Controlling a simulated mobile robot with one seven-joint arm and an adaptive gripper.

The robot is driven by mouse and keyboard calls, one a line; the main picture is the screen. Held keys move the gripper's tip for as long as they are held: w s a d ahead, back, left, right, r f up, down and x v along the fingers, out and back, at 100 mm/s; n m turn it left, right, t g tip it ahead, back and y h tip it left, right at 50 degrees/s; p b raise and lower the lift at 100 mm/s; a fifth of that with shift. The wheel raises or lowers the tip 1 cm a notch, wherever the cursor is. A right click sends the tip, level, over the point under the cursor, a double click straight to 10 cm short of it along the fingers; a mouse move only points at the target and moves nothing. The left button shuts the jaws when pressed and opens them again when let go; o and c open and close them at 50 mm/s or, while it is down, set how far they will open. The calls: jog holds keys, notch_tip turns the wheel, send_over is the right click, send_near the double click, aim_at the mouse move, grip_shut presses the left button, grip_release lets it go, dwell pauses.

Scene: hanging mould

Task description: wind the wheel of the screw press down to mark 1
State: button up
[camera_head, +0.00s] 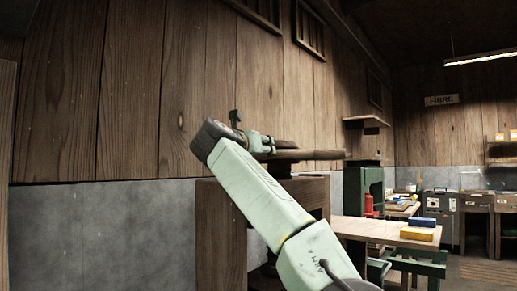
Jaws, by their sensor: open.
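The screw press has a heavy brown wooden frame (222,236) against the wall, left of centre in the head view. Its wheel (305,155) seems to be the wooden piece seen nearly edge-on above the frame. My pale green arm crosses in front of the press and hides part of it. My gripper (269,144) is small at the end of the wrist, by the left part of the wheel. It is open, but its fingers are hard to make out, and I cannot tell whether it touches the wheel. No marks or numbers on the press are readable.
A wooden bench (380,229) with a blue and yellow block (420,229) stands to the right. A dark green machine (363,190) and a red container (369,205) are behind it. A wall shelf (366,121) juts out above. Clear floor shows at the far right.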

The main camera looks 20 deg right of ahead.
jog(key=shift+a, duration=0.1)
jog(key=v, duration=1.2)
